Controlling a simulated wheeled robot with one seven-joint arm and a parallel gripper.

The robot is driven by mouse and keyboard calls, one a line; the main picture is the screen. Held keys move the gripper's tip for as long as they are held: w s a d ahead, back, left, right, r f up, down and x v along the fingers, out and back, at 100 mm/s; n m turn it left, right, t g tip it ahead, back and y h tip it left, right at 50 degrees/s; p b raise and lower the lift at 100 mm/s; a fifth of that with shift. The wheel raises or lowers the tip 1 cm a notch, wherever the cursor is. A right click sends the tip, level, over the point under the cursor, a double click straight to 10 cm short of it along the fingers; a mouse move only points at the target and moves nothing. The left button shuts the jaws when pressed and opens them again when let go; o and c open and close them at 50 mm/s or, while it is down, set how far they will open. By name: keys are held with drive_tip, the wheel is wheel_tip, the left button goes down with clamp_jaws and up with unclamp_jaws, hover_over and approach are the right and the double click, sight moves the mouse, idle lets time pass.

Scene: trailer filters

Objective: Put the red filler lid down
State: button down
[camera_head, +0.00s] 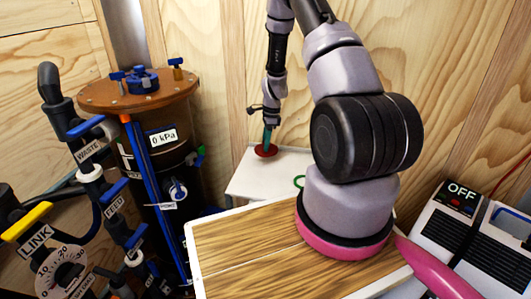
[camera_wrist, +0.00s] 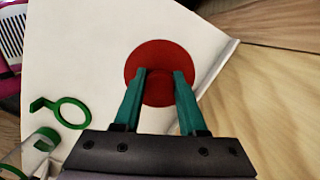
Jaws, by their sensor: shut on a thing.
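The red filler lid (camera_wrist: 160,62) is a flat red disc, seen in the wrist view between and beyond my green fingertips. My gripper (camera_wrist: 160,80) is shut on it, apparently on a raised part at its middle that the fingers partly hide. In the head view the lid (camera_head: 265,151) is at or just above the white shelf (camera_head: 245,183), near its back edge. My gripper (camera_head: 267,135) points down onto it. I cannot tell for sure whether the lid touches the shelf.
A green ring with a tab (camera_wrist: 72,113) lies on the white shelf. A tank with a brown top (camera_head: 105,92), blue knobs and pipes stands left. A wood-topped surface (camera_head: 235,245) is in front, and a box marked OFF (camera_head: 445,225) is right. The plywood wall is close behind.

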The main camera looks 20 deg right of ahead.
drive_tip(key=shift+f, duration=2)
drive_tip(key=shift+f, duration=0.1)
drive_tip(key=shift+c, duration=2.3)
unclamp_jaws()
